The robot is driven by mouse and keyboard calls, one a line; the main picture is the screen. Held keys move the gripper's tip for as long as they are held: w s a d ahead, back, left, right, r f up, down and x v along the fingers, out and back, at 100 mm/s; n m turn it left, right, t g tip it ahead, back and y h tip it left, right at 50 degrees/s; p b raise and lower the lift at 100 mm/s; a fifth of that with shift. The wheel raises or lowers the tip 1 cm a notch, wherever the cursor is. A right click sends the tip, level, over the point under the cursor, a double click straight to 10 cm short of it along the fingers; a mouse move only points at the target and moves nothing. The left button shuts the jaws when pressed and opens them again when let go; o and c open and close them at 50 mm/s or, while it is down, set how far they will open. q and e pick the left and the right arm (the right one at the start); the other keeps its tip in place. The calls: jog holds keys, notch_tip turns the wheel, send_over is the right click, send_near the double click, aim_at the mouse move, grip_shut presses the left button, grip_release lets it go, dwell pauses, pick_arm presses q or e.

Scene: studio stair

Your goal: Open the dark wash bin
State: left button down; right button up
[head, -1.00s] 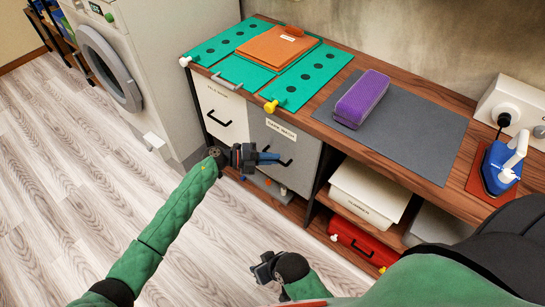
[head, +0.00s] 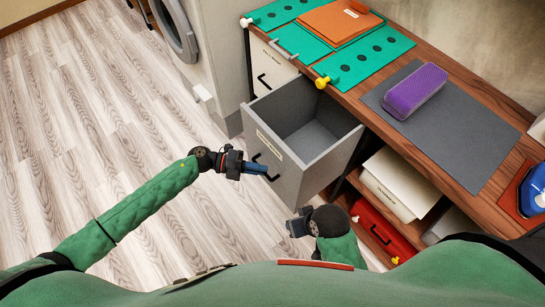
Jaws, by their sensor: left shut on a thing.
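The dark wash bin (head: 290,171) is a grey, labelled drawer bin under the counter. It is pulled well out, and its inside shows empty. Its black handle (head: 258,162) is on the front panel. My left gripper (head: 262,169) is at this handle, with its blue-tipped fingers shut on it. My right gripper (head: 296,223) is low in front of the bin, apart from it; whether its fingers are open is unclear.
A white bin (head: 268,70) is closed beside the dark one. The wooden counter (head: 440,151) carries green boards, an orange folded item (head: 335,22) and a purple block (head: 415,90) on a grey mat. A red case (head: 382,230) sits on the lower shelf. The floor at left is clear.

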pick_arm(q)
jog(key=shift+s+a, duration=0.65)
jog(key=shift+a, duration=0.25)
pick_arm(e)
jog(key=shift+s+d, duration=0.1)
jog(key=shift+d, duration=0.05)
pick_arm(q)
jog(key=c, duration=1.5)
grip_release()
pick_arm(e)
jog(key=shift+r, duration=0.1)
